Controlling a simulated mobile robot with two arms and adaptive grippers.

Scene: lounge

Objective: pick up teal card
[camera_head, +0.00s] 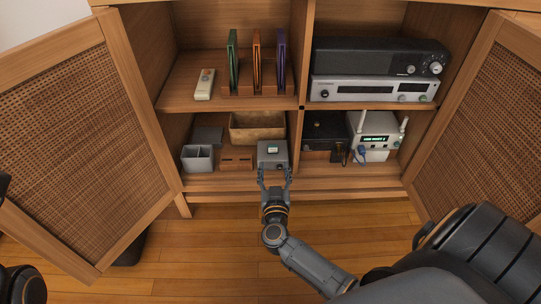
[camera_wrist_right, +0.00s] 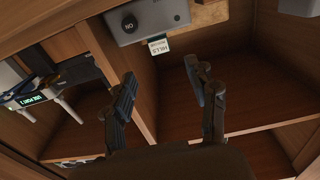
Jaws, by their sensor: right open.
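A small card (camera_head: 272,149) with a pale teal-green face shows at the top of a grey box (camera_head: 272,162) on the lower left shelf. In the right wrist view, a small pale card with printed letters (camera_wrist_right: 159,45) sticks out at the edge of the grey box (camera_wrist_right: 150,18), which has a dark knob. My right gripper (camera_head: 274,176) is open and empty just in front of the box. In the wrist view its fingers (camera_wrist_right: 160,78) are apart, with the card beyond the gap between them. My left gripper does not show.
Beside the box are a brown block (camera_head: 237,164), a grey divided holder (camera_head: 197,158), a tan basket (camera_head: 258,126) and a black box (camera_head: 326,131). A white router (camera_head: 375,130) stands right.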

